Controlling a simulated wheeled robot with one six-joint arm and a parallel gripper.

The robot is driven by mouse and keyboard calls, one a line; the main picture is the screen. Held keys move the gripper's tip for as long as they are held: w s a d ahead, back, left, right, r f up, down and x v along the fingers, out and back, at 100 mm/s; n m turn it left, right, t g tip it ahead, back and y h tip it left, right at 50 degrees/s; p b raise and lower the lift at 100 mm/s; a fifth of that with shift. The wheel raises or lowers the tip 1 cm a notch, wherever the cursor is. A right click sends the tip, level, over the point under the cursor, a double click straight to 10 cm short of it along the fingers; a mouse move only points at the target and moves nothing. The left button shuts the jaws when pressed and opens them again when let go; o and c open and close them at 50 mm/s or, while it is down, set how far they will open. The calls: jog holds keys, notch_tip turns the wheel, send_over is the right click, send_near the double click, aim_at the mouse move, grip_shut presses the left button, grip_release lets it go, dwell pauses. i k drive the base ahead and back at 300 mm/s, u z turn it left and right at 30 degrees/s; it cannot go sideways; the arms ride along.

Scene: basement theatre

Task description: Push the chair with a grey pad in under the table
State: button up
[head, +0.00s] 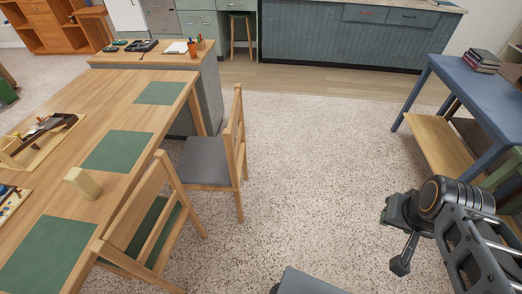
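The chair with a grey pad (208,160) stands upright at the right side of the long wooden table (112,92). Its backrest (235,135) faces right, away from the table. The left part of its seat is close to the table's edge and leg, and most of the seat is outside the tabletop. My gripper (393,240) is at the lower right, over the speckled floor, well apart from the chair. Its two fingers look spread, with nothing between them.
A second chair with a green pad (150,225) stands nearer along the same table side. A blue table (480,90) with a wooden lower shelf (440,145) is at the right. A grey-sided desk (208,85) stands behind the grey-padded chair. The floor (310,170) between is clear.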

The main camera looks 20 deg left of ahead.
aim_at(204, 163)
jog(key=u, duration=0.1)
jog(key=i, duration=0.8)
jog(key=u, duration=1.15)
jog(key=i, duration=0.75)
jog(key=u, duration=0.9)
